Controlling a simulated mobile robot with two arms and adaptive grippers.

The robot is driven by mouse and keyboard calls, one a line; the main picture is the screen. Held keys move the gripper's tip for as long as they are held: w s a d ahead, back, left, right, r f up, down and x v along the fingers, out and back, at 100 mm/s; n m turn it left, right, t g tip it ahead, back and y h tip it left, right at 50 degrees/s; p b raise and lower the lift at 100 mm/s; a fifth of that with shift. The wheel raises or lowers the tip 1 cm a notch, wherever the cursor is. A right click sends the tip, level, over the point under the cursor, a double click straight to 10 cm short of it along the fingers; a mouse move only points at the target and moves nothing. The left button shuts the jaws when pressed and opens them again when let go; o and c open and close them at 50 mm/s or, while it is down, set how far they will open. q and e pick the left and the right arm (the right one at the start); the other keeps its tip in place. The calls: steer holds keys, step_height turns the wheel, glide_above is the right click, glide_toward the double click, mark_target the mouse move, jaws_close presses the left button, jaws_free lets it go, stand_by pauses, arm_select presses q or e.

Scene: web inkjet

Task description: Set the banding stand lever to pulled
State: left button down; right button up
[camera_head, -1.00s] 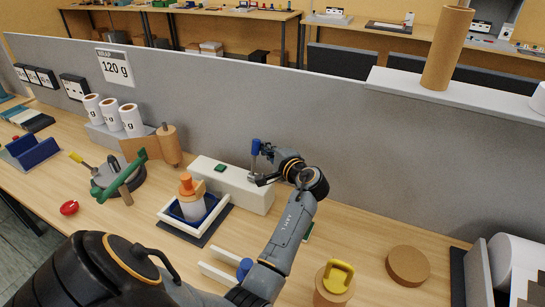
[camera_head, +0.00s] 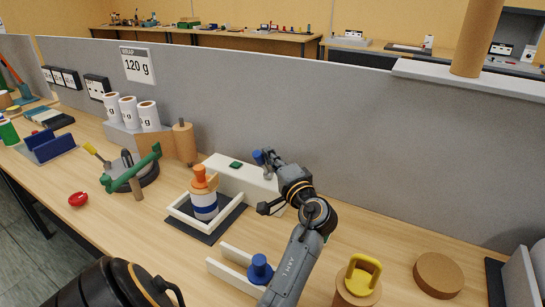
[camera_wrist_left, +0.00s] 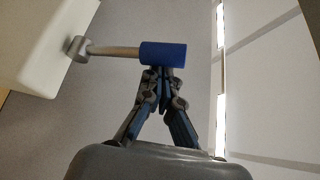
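The banding stand is a white box (camera_head: 231,174) with a green button (camera_head: 236,164), near the grey partition. Its lever has a blue handle (camera_head: 258,157); in the wrist view the blue handle (camera_wrist_left: 163,53) sits on a thin rod (camera_wrist_left: 113,51) rising from a grey pivot at the white box. My left gripper (camera_head: 269,158) is at the handle in the head view. In the wrist view, its fingers (camera_wrist_left: 161,76) are closed together, tips right at the handle's side. I cannot tell whether they touch it. My right gripper is not in view.
In front of the stand are a white-framed tray (camera_head: 181,216) holding an orange-topped jar (camera_head: 204,196), and a white fork-like fixture with a blue knob (camera_head: 260,270). A yellow-handled cylinder (camera_head: 362,277) and a brown disc (camera_head: 438,275) stand to the right. The grey partition (camera_head: 400,150) runs behind.

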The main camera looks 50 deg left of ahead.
arm_select(q)
steer(key=shift+s+f, duration=0.2)
steer(key=shift+f, duration=0.05)
steer(key=shift+f, duration=0.1)
stand_by(0.3)
step_height(320, 180, up, 10)
steer(key=shift+r, duration=0.25)
stand_by(0.3)
steer(key=shift+w+d, duration=0.1)
steer(key=shift+w, duration=0.05)
